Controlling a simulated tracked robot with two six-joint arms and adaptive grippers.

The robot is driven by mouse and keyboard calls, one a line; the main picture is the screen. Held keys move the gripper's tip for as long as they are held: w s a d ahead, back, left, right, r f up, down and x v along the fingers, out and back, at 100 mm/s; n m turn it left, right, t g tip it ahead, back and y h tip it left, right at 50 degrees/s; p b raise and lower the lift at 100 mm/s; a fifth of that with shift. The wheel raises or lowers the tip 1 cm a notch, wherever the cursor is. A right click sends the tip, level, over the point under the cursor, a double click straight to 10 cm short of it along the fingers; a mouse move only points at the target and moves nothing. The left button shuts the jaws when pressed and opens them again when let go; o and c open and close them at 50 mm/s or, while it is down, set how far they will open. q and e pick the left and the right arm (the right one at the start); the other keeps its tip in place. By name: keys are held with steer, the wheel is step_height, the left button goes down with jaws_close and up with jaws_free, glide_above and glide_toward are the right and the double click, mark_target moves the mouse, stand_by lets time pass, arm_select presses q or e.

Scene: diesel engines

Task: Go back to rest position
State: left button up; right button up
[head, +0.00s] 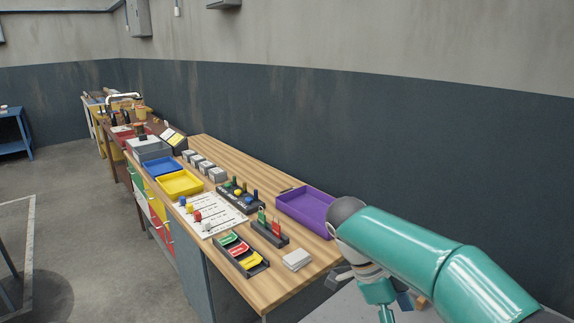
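My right arm (440,262), teal with a grey joint, comes in from the lower right in the head view. It reaches across the near right end of the wooden workbench (288,287). Grey and dark parts below its wrist may belong to my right gripper, but I cannot make out its fingers or whether they are open. No held thing can be made out there. My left arm and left gripper are not in view.
The bench holds a purple tray (291,194), yellow tray (162,188), blue tray (151,172), a white sheet with coloured knobs (205,225), dark racks and a dark tray of coloured tags (237,262). A wall runs behind. Open floor (85,225) lies left.

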steer(key=s+a+f+n+y+b, duration=0.25)
steer(key=f+n, duration=0.35)
steer(key=f, duration=0.8)
steer(key=s+a+f+n+y+b, duration=0.25)
steer(key=f+n, duration=0.35)
steer(key=f, duration=0.9)
arm_select(q)
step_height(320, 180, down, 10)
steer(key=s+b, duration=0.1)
steer(key=b, duration=0.4)
arm_select(e)
steer(key=s+a+f+n+t+y, duration=0.1)
steer(key=s+f+n, duration=0.3)
steer(key=f, duration=0.5)
steer(key=s+a+f+n+t+y, duration=0.2)
steer(key=s+f+n, duration=0.3)
steer(key=s+f, duration=0.4)
steer(key=shift+s+f+t+y, duration=0.15)
steer(key=shift+f+t+y, duration=0.15)
steer(key=shift+f+y, duration=0.5)
